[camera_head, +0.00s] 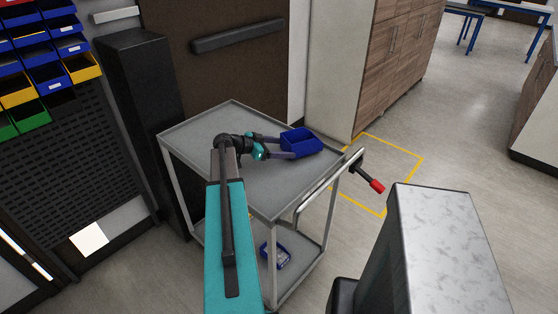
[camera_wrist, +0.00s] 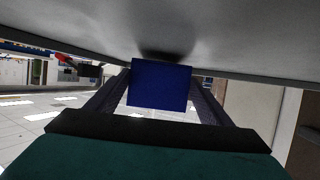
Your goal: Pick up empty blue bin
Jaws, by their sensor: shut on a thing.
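The blue bin (camera_head: 300,141) is at the far end of my gripper, over the top shelf of a grey cart (camera_head: 190,136). My gripper (camera_head: 291,143) is shut on the bin, with its two fingers reaching to it from the left. In the wrist view the bin (camera_wrist: 160,84) shows as a plain blue face between the two dark fingers, close to the grey cart surface (camera_wrist: 225,40). I cannot tell whether the bin touches the shelf. Its inside looks empty as far as I can see.
Another blue bin with small things in it (camera_head: 275,256) stands on the cart's lower shelf. The cart's handle (camera_head: 325,188) is on the right side. A rack of coloured bins (camera_head: 45,50) hangs at the upper left. Wooden cabinets (camera_head: 400,50) stand behind. The floor at right is mostly clear.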

